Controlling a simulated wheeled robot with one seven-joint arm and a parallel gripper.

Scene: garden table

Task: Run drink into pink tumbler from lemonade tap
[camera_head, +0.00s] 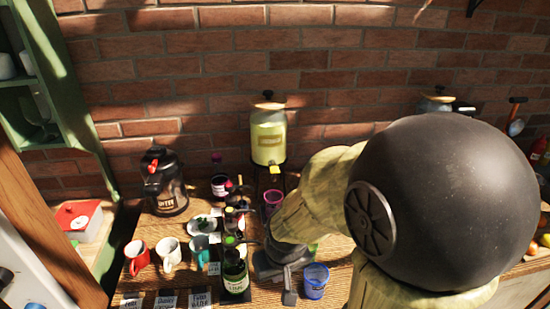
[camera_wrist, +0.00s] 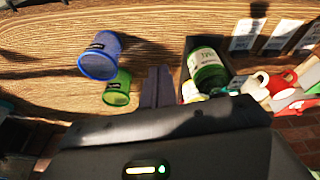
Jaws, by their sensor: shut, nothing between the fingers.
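My gripper (camera_head: 289,297) is shut and empty, pointing down nearer the front, left of the blue tumbler. Its closed fingers also show in the wrist view (camera_wrist: 156,88). The pink tumbler is not visible there.
A blue tumbler (camera_head: 316,281) and a green tumbler (camera_wrist: 117,88) stand beside my gripper. Dark bottles, including a green-labelled one (camera_head: 235,270), stand close on its left. Mugs (camera_head: 170,254) and a black urn (camera_head: 164,182) are farther left. My arm covers the right side.

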